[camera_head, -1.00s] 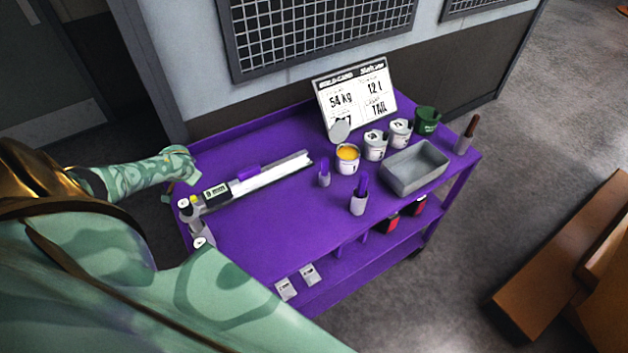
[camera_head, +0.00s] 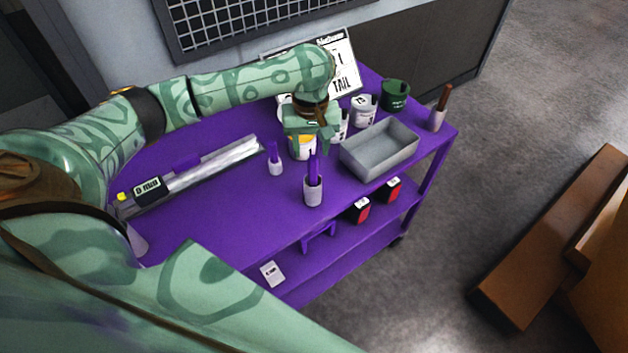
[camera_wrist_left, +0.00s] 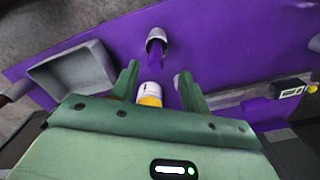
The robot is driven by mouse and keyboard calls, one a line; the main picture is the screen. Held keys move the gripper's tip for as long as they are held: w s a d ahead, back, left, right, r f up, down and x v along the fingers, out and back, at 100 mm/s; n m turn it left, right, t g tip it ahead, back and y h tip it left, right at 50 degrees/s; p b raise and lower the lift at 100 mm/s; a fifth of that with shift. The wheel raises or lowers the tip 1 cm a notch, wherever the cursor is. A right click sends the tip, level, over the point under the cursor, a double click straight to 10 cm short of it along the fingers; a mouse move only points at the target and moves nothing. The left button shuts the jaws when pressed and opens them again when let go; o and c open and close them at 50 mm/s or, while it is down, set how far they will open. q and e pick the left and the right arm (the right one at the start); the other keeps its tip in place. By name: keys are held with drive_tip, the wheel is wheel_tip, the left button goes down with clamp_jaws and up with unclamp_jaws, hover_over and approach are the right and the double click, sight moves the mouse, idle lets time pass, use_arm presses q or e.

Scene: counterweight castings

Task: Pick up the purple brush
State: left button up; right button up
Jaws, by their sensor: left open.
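My left gripper (camera_head: 312,138) is open and empty above the purple cart; in the wrist view its two fingers (camera_wrist_left: 159,75) stand apart. A purple brush (camera_head: 313,168) stands upright in a pale grey cup (camera_head: 313,194) near the cart's front edge, just in front of the gripper. In the wrist view the cup (camera_wrist_left: 156,36) and purple brush (camera_wrist_left: 158,54) lie beyond the fingertips. A smaller purple-topped item (camera_head: 273,153) with a pale base stands to the left. My right gripper is not in view.
A grey tray (camera_head: 378,166) stands close on the right. A white can with yellow contents (camera_head: 302,150) is by the gripper. A long silver bar (camera_head: 205,170) lies left.

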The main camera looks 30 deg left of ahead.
sight(313, 161)
use_arm(q)
drive_tip(key=f, duration=0.2)
drive_tip(key=f+b, duration=0.1)
drive_tip(key=shift+w+d+f, duration=0.15)
drive_tip(key=shift+w+f, duration=0.1)
drive_tip(key=shift+f, duration=0.55)
drive_tip(key=f+b, duration=0.2)
drive_tip(key=f, duration=0.1)
drive_tip(key=f+b, duration=0.1)
drive_tip(key=f, duration=0.1)
drive_tip(key=shift+w+a+f, duration=0.1)
drive_tip(key=shift+w+a, duration=0.1)
drive_tip(key=shift+w, duration=0.05)
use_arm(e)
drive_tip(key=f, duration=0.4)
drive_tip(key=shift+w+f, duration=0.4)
use_arm(q)
clamp_jaws()
